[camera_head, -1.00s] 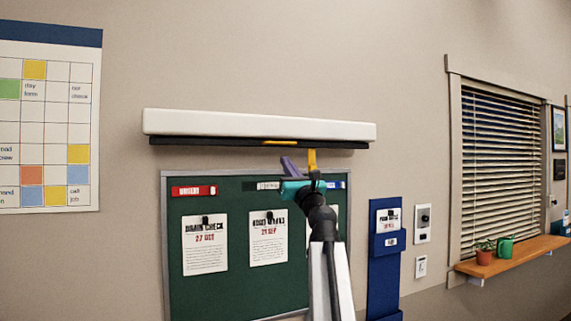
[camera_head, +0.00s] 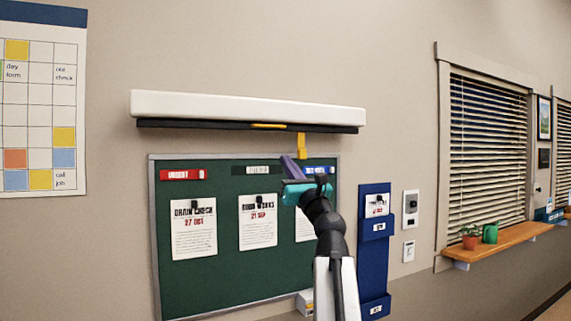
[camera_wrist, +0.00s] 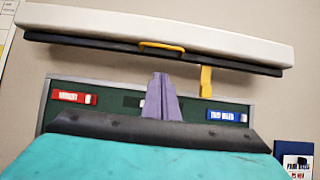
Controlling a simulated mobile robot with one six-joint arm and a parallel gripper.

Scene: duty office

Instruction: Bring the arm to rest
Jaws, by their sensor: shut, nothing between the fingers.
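My gripper (camera_head: 291,167) has purple fingers and a teal body. It is shut and empty, raised in front of the upper right part of the green notice board (camera_head: 235,275). In the wrist view the purple fingers (camera_wrist: 161,98) are together and point up toward the underside of the white case (camera_wrist: 150,30). A yellow tab (camera_head: 301,145) hangs from the case just above and right of the fingertips, apart from them in the wrist view. My arm covers part of the board's right side and of one notice.
The long white case (camera_head: 245,108) with a black lower bar juts out above the board. A blue wall pocket (camera_head: 374,255) hangs to the right.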

